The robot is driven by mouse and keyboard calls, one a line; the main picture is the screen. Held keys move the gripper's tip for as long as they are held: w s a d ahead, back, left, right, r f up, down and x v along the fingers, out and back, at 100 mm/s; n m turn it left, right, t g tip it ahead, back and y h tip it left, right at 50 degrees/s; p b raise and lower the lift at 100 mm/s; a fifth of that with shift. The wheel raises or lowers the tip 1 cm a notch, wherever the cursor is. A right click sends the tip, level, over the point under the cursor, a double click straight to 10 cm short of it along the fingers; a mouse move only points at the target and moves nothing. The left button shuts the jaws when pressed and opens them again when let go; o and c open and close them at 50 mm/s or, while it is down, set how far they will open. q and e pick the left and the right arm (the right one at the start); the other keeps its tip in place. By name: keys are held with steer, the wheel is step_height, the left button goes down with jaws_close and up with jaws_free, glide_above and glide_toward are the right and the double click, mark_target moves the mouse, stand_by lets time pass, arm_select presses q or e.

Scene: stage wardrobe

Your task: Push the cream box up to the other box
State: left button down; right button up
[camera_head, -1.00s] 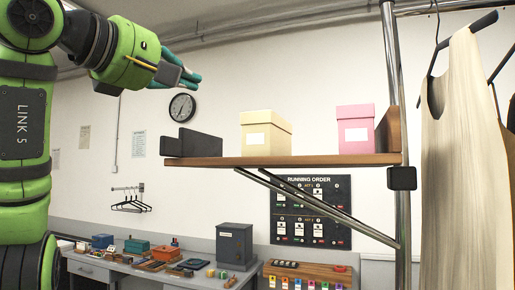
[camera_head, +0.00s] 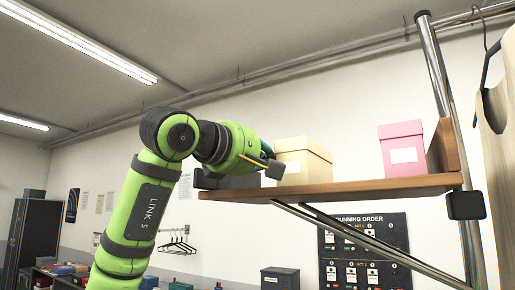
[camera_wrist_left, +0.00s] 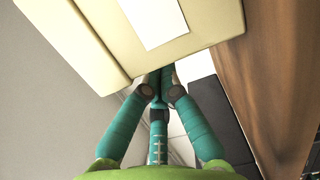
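The cream box (camera_head: 304,163) with a white label stands upright on the wooden shelf (camera_head: 350,189). The pink box (camera_head: 403,149) stands to its right with a clear gap between them. My left gripper (camera_head: 267,148) is at the cream box's left side, partly hidden by my own wrist. In the left wrist view, its teal fingers (camera_wrist_left: 158,88) are drawn together with nothing seen between them, and the cream box (camera_wrist_left: 90,45) is close by their tips. Whether they touch it I cannot tell. My right gripper is not in view.
A dark block (camera_head: 208,181) sits at the shelf's left end, partly behind my left arm. A wooden end piece and a metal post (camera_head: 438,75) stand right of the pink box. Garments hang at the far right. The shelf between the boxes is clear.

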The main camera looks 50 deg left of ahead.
mark_target(307, 168)
arm_select(q)
steer(key=shift+w, duration=0.4)
steer(key=shift+d, duration=0.1)
steer(key=w+d, duration=0.1)
steer(key=d, duration=0.2)
steer(key=w+d, duration=0.1)
steer(key=d, duration=0.3)
steer(key=w+d, duration=0.2)
steer(key=d, duration=0.2)
steer(key=shift+w+p, duration=0.1)
steer(key=shift+p, duration=0.25)
steer(key=shift+a, duration=0.2)
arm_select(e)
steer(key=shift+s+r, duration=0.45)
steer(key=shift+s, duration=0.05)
arm_select(q)
steer(key=shift+d, duration=0.1)
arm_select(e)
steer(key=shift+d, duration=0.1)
